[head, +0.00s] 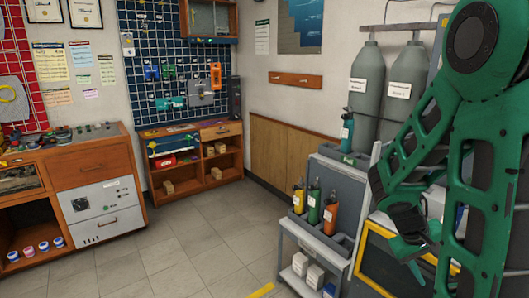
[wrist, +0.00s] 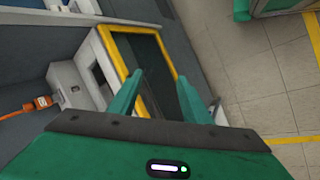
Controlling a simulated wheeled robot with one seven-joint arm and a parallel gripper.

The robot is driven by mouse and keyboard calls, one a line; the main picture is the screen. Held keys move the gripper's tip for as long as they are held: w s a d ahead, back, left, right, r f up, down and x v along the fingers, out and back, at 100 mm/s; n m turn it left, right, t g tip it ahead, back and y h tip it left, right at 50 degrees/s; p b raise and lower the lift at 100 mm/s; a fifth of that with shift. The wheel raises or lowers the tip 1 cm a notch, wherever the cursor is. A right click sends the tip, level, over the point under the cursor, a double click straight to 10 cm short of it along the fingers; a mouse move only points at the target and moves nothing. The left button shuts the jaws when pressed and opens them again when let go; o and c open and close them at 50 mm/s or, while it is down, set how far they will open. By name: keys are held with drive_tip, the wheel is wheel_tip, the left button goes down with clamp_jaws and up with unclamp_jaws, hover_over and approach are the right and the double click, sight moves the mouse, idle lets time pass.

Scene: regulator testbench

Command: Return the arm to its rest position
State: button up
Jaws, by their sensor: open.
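My green arm fills the right side of the head view, bent, with its lower end hanging beside the testbench. My gripper (head: 418,250) is in front of the yellow-framed dark panel in the head view. In the wrist view my gripper (wrist: 158,92) shows two green fingers spread apart with nothing between them. Behind the fingers is the yellow-framed dark panel (wrist: 150,55). I cannot tell how far the fingertips are from the panel.
A grey cart (head: 312,242) holding several coloured bottles stands left of my arm. Two grey gas cylinders (head: 385,80) stand behind. An orange connector (wrist: 42,102) is at the left in the wrist view. The tiled floor (head: 190,245) is clear in the middle.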

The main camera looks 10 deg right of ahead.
drive_tip(key=s+a+r+m+t+y, duration=0.1)
drive_tip(key=s+a+r+y, duration=0.2)
drive_tip(key=a, duration=0.4)
drive_tip(key=s+a+r+m+y, duration=0.2)
drive_tip(key=s+a+r+y, duration=0.1)
drive_tip(key=s+a+r, duration=0.2)
drive_tip(key=s+a, duration=0.1)
drive_tip(key=a, duration=0.1)
drive_tip(key=shift+s+a+r+t, duration=0.2)
drive_tip(key=shift+a+r+t, duration=0.2)
